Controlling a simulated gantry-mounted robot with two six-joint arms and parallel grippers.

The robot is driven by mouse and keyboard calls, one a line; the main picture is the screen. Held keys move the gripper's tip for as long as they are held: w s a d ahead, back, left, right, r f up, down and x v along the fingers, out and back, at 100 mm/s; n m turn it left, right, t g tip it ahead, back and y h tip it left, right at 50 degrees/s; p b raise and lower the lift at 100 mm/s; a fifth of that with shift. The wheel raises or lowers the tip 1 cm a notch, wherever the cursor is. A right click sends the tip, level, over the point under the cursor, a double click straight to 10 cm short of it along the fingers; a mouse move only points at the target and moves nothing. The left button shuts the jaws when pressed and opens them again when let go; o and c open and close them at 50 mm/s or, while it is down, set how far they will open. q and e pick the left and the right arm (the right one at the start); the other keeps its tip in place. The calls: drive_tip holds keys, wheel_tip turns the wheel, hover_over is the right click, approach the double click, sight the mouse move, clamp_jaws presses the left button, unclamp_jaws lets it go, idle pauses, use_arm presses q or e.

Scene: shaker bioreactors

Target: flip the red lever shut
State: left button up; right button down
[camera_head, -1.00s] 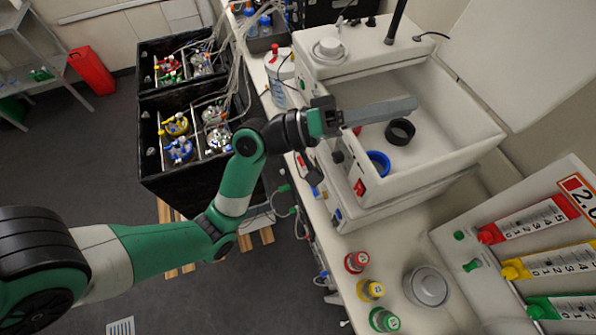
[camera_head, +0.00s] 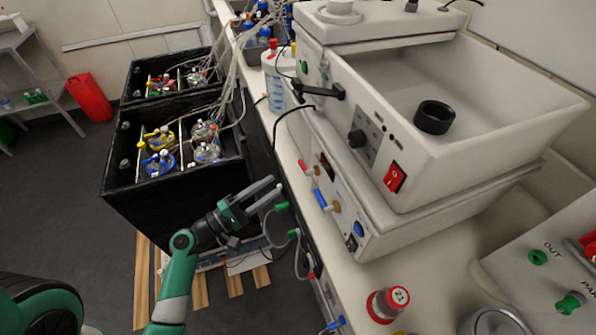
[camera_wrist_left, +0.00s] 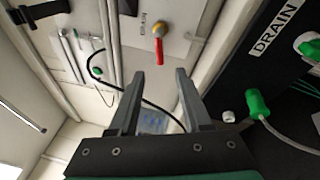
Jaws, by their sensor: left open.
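The red lever (camera_head: 303,166) sits on a brass valve on the front of the lower white unit in the head view. In the left wrist view the red lever (camera_wrist_left: 160,58) points from its yellow-brass valve body (camera_wrist_left: 159,29) toward my fingers. My left gripper (camera_head: 276,187) is open and empty, in front of the bench edge, lower than and left of the lever. In the wrist view my left gripper (camera_wrist_left: 160,75) has the lever in line with the gap between its fingers, apart from them. My right gripper is not in view.
A blue lever (camera_head: 320,199) is on a second valve beside the red one. A red switch (camera_head: 395,177) is on the upper basin (camera_head: 480,150). Green connectors (camera_head: 293,233) and tubing hang by the bench edge. A black crate (camera_head: 180,190) with bottles stands left.

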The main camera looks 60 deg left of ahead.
sight(305, 167)
use_arm(q)
drive_tip(key=w, duration=0.3)
drive_tip(key=w+a, duration=0.1)
drive_tip(key=w, duration=0.2)
drive_tip(key=w+r, duration=0.1)
drive_tip(key=w, duration=0.3)
drive_tip(key=shift+a+r, duration=0.1)
drive_tip(key=shift+a, duration=0.1)
clamp_jaws()
